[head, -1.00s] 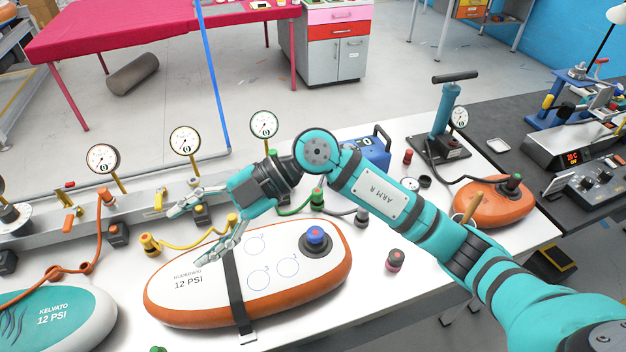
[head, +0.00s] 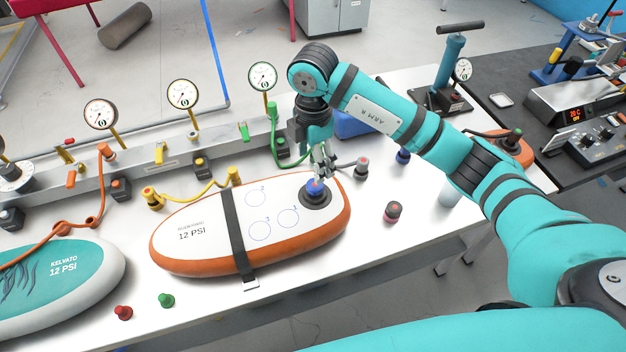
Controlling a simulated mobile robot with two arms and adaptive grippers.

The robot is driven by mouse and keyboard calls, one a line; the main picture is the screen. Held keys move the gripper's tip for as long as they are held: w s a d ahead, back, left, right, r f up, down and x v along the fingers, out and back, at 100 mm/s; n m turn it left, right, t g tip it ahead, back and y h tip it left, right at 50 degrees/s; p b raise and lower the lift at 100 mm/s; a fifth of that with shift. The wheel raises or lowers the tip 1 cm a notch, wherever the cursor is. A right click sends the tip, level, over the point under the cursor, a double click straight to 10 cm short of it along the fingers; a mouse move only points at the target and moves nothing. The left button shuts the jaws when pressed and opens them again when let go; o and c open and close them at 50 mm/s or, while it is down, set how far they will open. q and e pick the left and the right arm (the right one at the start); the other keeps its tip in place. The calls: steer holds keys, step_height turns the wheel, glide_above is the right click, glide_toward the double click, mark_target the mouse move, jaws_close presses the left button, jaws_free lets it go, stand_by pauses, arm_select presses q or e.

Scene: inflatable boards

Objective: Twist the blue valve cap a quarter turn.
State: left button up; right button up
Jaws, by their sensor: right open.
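The blue valve cap (head: 314,187) sits on the black valve base (head: 318,199) near the right end of the white and orange inflatable board (head: 195,255). My right gripper (head: 322,170) points down just above and behind the cap, with its fingers open. The fingertips come very close to the cap and cover a little of its back edge; I cannot tell whether they touch it. My left gripper is not in view.
A black strap (head: 238,235) crosses the board. Behind it are gauges (head: 183,94) on a rail and a yellow hose (head: 195,193). Loose dark red (head: 393,211), red (head: 123,312) and green (head: 166,300) caps stand on the white table (head: 365,235). A teal board (head: 85,275) lies left.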

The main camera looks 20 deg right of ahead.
mark_target(313, 185)
step_height(313, 185, down, 10)
steer(key=shift+p, duration=1.05)
steer(key=c, duration=1.3)
steer(key=o, duration=0.5)
steer(key=shift+c, duration=0.2)
steer(key=c, duration=0.4)
steer(key=shift+r+m+p, duration=0.15)
steer(key=shift+m+p, duration=0.4)
steer(key=shift+m, duration=0.35)
steer(key=shift+m+p, duration=0.4)
steer(key=shift+m, duration=1.2)
